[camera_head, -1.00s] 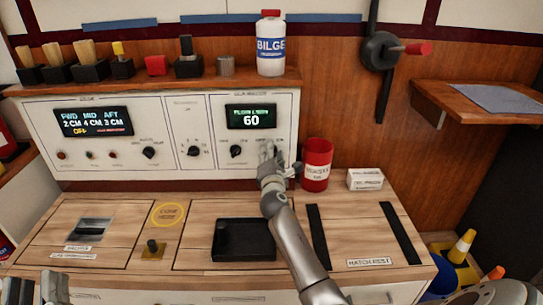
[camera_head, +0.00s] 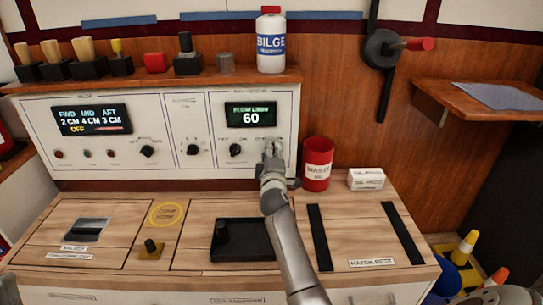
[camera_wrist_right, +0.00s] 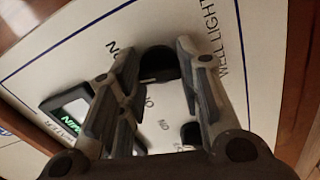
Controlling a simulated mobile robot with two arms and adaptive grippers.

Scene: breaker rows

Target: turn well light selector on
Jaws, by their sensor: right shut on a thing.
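The well light selector is a black rotary knob (camera_wrist_right: 160,64) on the white panel, beside the printed words WELL LIGHT in the right wrist view. My right gripper (camera_wrist_right: 155,58) is at the panel with its two fingers on either side of this knob, shut on it. In the head view my right gripper (camera_head: 271,150) hides the knob, below and right of the green-lit display (camera_head: 250,115) reading 60. The knob's exact pointer direction cannot be made out. My left gripper does not show clearly in the head view.
Another black knob (camera_head: 235,150) sits just left of my right gripper. A red can (camera_head: 317,165) stands close on its right, with a white box (camera_head: 366,179) beyond. A black tray (camera_head: 258,253) lies on the counter below. A BILGE bottle (camera_head: 271,42) stands on the shelf above.

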